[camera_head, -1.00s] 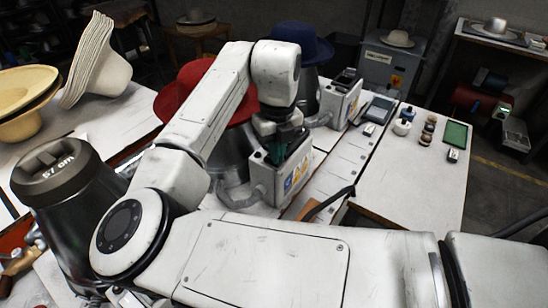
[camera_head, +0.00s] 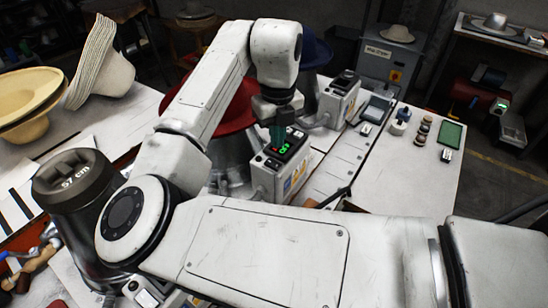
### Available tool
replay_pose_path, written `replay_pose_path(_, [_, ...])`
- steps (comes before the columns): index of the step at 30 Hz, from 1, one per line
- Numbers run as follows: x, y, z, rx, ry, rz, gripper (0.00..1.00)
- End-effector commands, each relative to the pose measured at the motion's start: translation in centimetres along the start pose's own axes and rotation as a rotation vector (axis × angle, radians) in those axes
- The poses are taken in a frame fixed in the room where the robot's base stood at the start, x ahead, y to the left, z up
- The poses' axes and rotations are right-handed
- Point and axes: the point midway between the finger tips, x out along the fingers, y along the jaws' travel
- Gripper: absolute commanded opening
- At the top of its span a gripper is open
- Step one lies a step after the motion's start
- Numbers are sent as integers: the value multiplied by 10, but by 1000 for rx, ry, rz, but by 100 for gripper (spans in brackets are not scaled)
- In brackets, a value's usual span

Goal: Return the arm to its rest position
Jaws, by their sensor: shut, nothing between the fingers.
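My arm reaches across the view from the lower right, bends at the left, and rises to the upper middle. The gripper is shut and holds nothing that I can see. A red hat (camera_head: 241,112) sits on a metal form behind my arm, partly hidden by it.
A dark form marked 57 cm (camera_head: 75,180) stands at the left, close to my arm. Cream hats (camera_head: 38,95) lie behind it. A blue hat (camera_head: 318,52) and a second control box (camera_head: 341,98) are behind the gripper.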

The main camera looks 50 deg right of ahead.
Motion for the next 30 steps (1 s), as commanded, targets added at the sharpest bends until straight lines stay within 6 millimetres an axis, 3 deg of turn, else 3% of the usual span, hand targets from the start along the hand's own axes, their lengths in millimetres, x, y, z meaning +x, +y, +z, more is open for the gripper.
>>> replay_pose_path(19, [0,-2,0,-7,-3,-6,0])
replay_pose_path(23, [3,-22,2,-95,-39,-68,0])
replay_pose_path(30, [9,-79,8,-533,-115,-314,0])
